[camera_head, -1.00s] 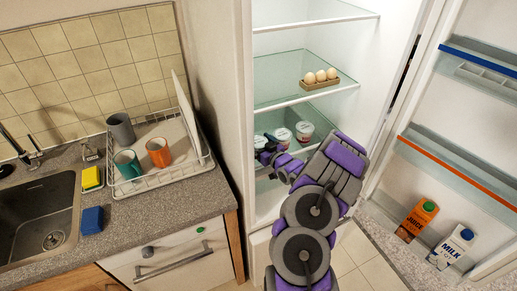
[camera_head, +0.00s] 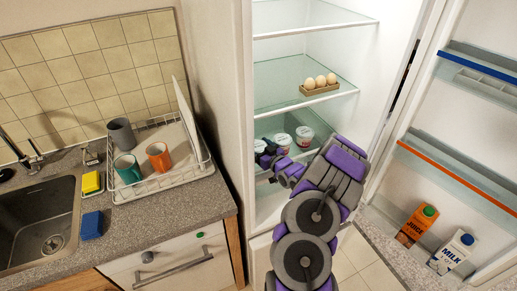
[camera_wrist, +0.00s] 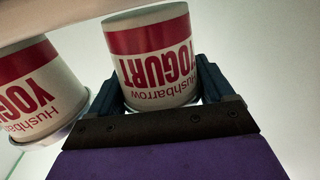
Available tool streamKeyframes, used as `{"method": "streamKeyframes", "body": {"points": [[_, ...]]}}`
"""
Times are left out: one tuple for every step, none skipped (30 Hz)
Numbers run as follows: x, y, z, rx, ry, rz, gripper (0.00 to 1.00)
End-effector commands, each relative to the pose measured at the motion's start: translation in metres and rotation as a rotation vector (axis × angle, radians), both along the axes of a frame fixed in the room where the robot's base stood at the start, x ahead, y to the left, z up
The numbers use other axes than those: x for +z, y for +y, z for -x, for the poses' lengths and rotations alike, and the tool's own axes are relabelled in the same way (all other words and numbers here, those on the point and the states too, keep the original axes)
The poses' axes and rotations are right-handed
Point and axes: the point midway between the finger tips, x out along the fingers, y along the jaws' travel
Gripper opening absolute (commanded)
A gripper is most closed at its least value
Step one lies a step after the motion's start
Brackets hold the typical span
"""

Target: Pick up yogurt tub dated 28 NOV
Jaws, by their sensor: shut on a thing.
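My gripper (camera_wrist: 162,88) has one finger on each side of a white yogurt tub with a red band (camera_wrist: 150,42) and is shut on it in the wrist view. The tub's lettering looks upside down there. A second, matching tub (camera_wrist: 38,90) is close on the left of that view. In the head view, my gripper (camera_head: 267,160) is at the left end of the tub row on a fridge shelf. The held tub there is mostly hidden. Two other tubs, one in the middle (camera_head: 283,142) and one at the right (camera_head: 304,137), stand beside it. No date is readable.
A glass shelf with an egg tray (camera_head: 320,89) is above the tubs. The fridge's left wall is close to my gripper. The open door at the right holds a juice carton (camera_head: 416,226) and a milk carton (camera_head: 452,252). A dish rack (camera_head: 170,180) stands on the left counter.

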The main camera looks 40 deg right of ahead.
Motion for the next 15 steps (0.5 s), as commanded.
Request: {"method": "streamKeyframes", "body": {"points": [[0.009, 0.000, 0.000, 0.000, -0.003, 0.001, 0.45], [0.013, 0.000, 0.000, 0.001, -0.003, 0.002, 0.45], [0.020, 0.000, 0.000, 0.001, -0.004, 0.002, 0.45], [0.026, 0.000, 0.000, 0.001, -0.005, 0.003, 0.45], [0.033, 0.000, 0.001, 0.000, -0.006, 0.003, 0.45], [0.032, 0.001, 0.008, -0.003, -0.005, 0.000, 0.45], [0.032, 0.003, 0.014, -0.004, -0.005, 0.000, 0.45], [0.033, 0.005, 0.020, -0.004, -0.005, 0.000, 0.45], [0.034, 0.009, 0.029, -0.005, -0.004, -0.003, 0.45], [0.034, 0.011, 0.035, -0.004, -0.004, -0.003, 0.45], [0.035, 0.013, 0.042, -0.005, -0.004, -0.001, 0.45], [0.036, 0.017, 0.051, -0.004, -0.004, -0.001, 0.45], [0.036, 0.020, 0.057, -0.003, -0.005, -0.003, 0.45], [0.037, 0.023, 0.064, -0.003, -0.005, -0.002, 0.45], [0.038, 0.025, 0.073, -0.005, -0.006, 0.000, 0.45]]}}
